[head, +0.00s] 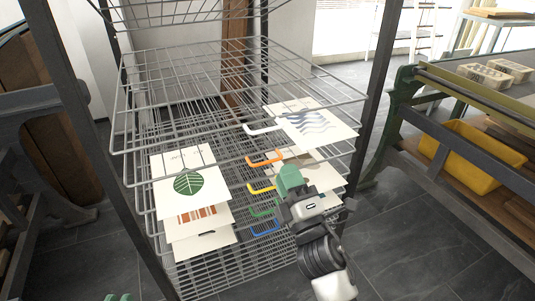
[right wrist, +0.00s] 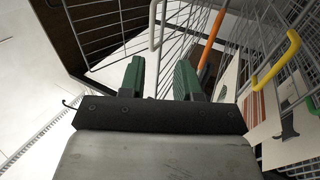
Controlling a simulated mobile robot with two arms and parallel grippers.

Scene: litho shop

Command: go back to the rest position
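My right gripper (head: 289,179) is in front of the wire drying rack (head: 190,85), near its coloured handles. In the right wrist view its green fingers (right wrist: 159,80) stand apart with nothing between them. Only the green tips of my left gripper (head: 118,297) show at the bottom edge of the head view; their opening is unclear. The rack holds a blue wave print (head: 312,125) at upper right, a green leaf print (head: 188,182) at left, an orange-striped print (head: 197,215) below it, and a partly hidden print (head: 318,172) behind my right gripper.
The rack shelves have white (head: 264,129), orange (head: 265,159), yellow (head: 261,188), green and blue (head: 265,228) handles. At right stands a green-framed press table (head: 400,105) with a yellow bin (head: 470,155) below. The floor (head: 400,240) between is clear.

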